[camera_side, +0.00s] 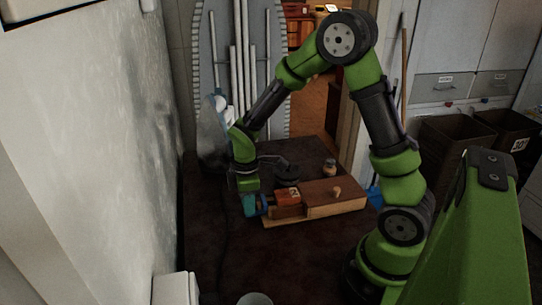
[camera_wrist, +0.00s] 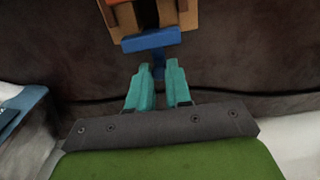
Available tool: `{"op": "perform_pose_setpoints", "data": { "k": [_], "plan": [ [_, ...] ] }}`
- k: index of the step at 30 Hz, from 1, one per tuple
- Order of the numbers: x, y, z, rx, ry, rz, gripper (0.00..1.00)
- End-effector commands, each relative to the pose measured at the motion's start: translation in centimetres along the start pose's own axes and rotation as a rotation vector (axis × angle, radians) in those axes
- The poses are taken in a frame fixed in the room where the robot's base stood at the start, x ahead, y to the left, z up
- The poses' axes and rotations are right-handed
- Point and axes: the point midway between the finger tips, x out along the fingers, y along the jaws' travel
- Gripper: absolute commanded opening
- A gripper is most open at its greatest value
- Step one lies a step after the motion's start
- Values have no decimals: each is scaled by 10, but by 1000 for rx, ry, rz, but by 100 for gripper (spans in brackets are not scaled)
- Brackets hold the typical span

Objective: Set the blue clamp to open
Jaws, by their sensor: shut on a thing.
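The blue clamp (camera_side: 264,203) is at the left end of a wooden block assembly (camera_side: 335,197) on the dark table. In the wrist view the blue clamp (camera_wrist: 152,40) shows as a crossbar against the wooden end, with a short stem pointing toward my gripper (camera_wrist: 159,72). My gripper's teal fingers are closed around this stem; the fingertips partly hide it. In the side view my gripper (camera_side: 250,205) is low beside the clamp, pointing down. How far the clamp is opened is hard to tell.
A small round-topped object (camera_side: 329,168) and a dark pan-like item (camera_side: 287,172) stand behind the block. A plastic bag (camera_side: 213,130) is at the back left. A white wall (camera_side: 90,150) runs along the left. The table front is mostly clear.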

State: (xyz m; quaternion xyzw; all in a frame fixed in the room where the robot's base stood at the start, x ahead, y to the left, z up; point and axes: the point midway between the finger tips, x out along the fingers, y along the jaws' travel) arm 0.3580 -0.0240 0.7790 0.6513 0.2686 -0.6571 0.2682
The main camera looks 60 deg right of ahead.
Motion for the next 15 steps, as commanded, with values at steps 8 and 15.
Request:
{"op": "perform_pose_setpoints", "data": {
  "k": [8,15],
  "plan": [
    [-1,0,-6,-11,12,6,43],
    [0,0,-4,-8,9,5,45]
  ]
}}
